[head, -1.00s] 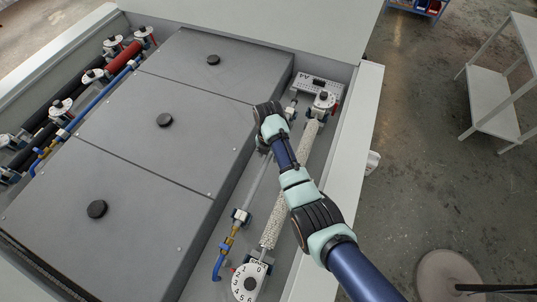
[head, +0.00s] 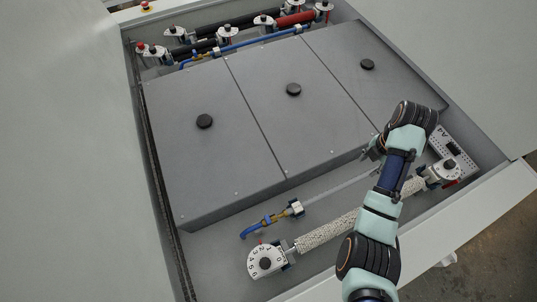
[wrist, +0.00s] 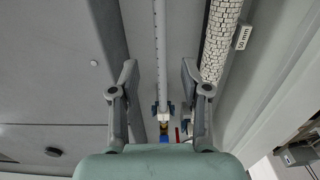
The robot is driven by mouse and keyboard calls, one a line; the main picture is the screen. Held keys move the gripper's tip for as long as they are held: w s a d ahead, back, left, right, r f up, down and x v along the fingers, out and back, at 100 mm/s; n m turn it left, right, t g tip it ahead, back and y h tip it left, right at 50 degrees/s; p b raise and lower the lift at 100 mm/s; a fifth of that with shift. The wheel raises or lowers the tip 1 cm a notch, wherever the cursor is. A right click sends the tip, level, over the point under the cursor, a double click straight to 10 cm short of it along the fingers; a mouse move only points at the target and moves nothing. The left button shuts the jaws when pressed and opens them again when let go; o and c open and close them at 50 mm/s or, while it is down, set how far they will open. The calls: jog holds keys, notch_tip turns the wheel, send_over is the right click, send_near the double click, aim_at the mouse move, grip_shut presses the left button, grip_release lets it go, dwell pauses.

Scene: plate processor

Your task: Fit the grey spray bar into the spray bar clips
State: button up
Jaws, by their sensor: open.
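The grey spray bar (head: 340,189) is a thin, straight tube lying along the channel beside the grey covers. In the wrist view, the spray bar (wrist: 161,50) runs between the fingers of my gripper (wrist: 160,75), which is open, with a gap on each side. A spray bar clip (head: 296,208) with blue parts is at the bar's near end. This clip also shows in the wrist view (wrist: 163,110). I cannot tell whether the bar is seated in it. In the head view, my gripper (head: 371,156) is over the bar's far part. My arm hides the far end and any clip there.
A white textured roller (head: 328,231) lies parallel to the bar, with a numbered dial (head: 266,260) at its near end. Grey covers (head: 280,120) with black knobs fill the middle. The pale housing edge (head: 320,288) borders the channel.

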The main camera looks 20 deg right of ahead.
jog(key=w+a+r+m+t+h, duration=0.1)
jog(key=w+a+r+m+t, duration=0.2)
jog(key=a, duration=0.5)
jog(key=w+a+r+m+t+h, duration=0.1)
jog(key=w+a+m+t, duration=0.1)
jog(key=w+a+m, duration=0.45)
jog(key=w+a+r+t+h, duration=0.1)
jog(key=w+a+r+t, duration=0.15)
jog(key=a, duration=0.65)
jog(key=s+a+r+m+t+y, duration=0.1)
jog(key=a+r+m, duration=0.3)
jog(key=a, duration=0.5)
jog(key=s+a+r+m+t+y, duration=0.2)
jog(key=a+r, duration=0.4)
jog(key=a, duration=0.3)
jog(key=shift+s+m+t, duration=0.75)
jog(key=shift+m+t, duration=0.4)
notch_tip(320, 180, up, 14)
jog(key=p, duration=1.4)
jog(key=shift+d, duration=0.15)
